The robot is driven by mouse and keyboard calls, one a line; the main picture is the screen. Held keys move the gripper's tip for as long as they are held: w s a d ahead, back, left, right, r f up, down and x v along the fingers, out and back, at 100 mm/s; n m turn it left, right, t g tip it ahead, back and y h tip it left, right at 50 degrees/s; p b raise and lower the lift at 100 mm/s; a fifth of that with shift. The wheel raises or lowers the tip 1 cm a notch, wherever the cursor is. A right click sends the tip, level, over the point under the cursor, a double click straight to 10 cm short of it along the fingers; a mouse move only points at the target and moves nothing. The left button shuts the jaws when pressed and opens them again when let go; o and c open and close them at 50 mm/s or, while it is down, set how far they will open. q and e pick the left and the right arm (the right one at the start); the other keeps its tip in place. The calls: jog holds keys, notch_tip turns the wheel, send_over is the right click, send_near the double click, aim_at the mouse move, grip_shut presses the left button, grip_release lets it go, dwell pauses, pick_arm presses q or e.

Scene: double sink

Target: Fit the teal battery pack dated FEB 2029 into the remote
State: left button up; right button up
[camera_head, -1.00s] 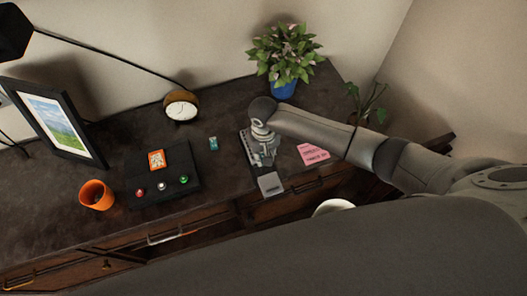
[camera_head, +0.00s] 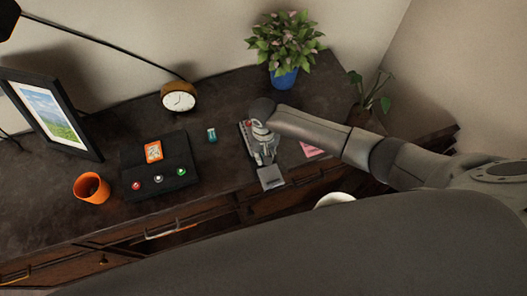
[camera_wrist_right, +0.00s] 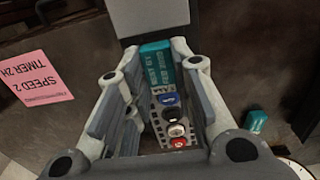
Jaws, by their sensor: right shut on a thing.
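My right gripper (camera_wrist_right: 158,55) is shut on a teal battery pack (camera_wrist_right: 157,62), seen between its fingertips in the right wrist view. The pack has printed lines, too blurred to read surely. A second teal pack (camera_head: 212,135) lies apart on the desk. My left gripper is out of view.
A black box (camera_head: 161,182) with an orange display and several buttons stands left, beside an orange cup (camera_head: 91,188). A clock (camera_head: 179,97) and a potted plant (camera_head: 284,77) stand behind. A pink note (camera_head: 311,149) lies right, partly behind my arm.

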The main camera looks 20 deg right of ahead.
dwell(0.4)
jog(key=shift+p, duration=0.4)
jog(key=shift+p, duration=0.7)
dwell(0.8)
jog(key=shift+f+b, duration=0.95)
jog(key=shift+f, duration=0.45)
jog(key=o, duration=1.1)
jog(key=shift+c, duration=0.2)
jog(key=shift+r, duration=0.1)
notch_tip(320, 180, up, 12)
